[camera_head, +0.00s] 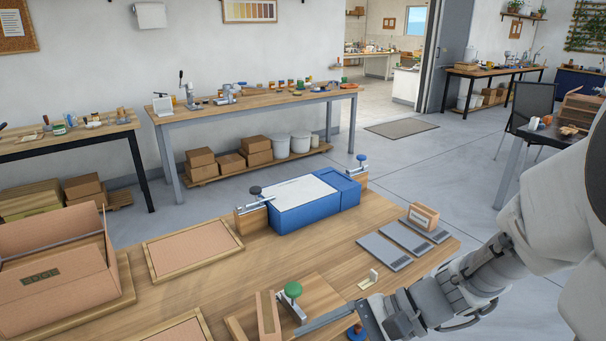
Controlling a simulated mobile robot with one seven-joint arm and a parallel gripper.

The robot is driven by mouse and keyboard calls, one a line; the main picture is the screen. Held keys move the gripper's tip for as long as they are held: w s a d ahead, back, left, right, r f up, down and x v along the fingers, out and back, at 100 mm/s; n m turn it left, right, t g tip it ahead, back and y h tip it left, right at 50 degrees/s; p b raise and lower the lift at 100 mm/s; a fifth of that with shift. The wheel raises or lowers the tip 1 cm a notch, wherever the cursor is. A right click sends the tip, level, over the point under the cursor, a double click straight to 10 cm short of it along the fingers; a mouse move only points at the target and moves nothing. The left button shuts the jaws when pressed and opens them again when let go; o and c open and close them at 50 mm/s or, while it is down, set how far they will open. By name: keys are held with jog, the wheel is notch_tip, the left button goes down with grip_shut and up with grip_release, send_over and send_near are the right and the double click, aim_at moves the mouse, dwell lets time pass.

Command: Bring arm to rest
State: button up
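My arm comes in from the right and reaches down and left over the wooden workbench (340,249). My gripper (366,318) is low over the bench's front part, beside a wooden fixture (322,298) with a green knob (293,289). A thin grey bar (328,318) runs left from the gripper end toward the fixture; I cannot tell whether it is held or part of the fixture. The fingertips are not clear, so I cannot tell whether the gripper is open or shut.
A blue clamped box (316,217) stands at the bench's back. Grey plates (384,251) and a small carton (423,216) lie right. A large open cardboard box (60,300) and a framed tray (192,249) are left. Bare floor lies beyond the bench's right edge.

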jog(key=s+d+r+n+t+h+p, duration=0.1)
jog(key=d+r+n+t+h+p, duration=0.1)
jog(key=d+r+n+h, duration=0.3)
jog(key=s+d+r+n+t+h+p, duration=0.1)
jog(key=d+r+n+t+h+p, duration=0.2)
jog(key=r, duration=0.7)
jog(key=d+n+t+h, duration=0.1)
jog(key=d+n+h, duration=0.1)
jog(key=d+h, duration=0.1)
jog(key=shift+s+d+r+h, duration=0.2)
jog(key=shift+s+r+h, duration=0.1)
jog(key=shift+r, duration=0.1)
jog(key=shift+d, duration=0.1)
dwell(0.4)
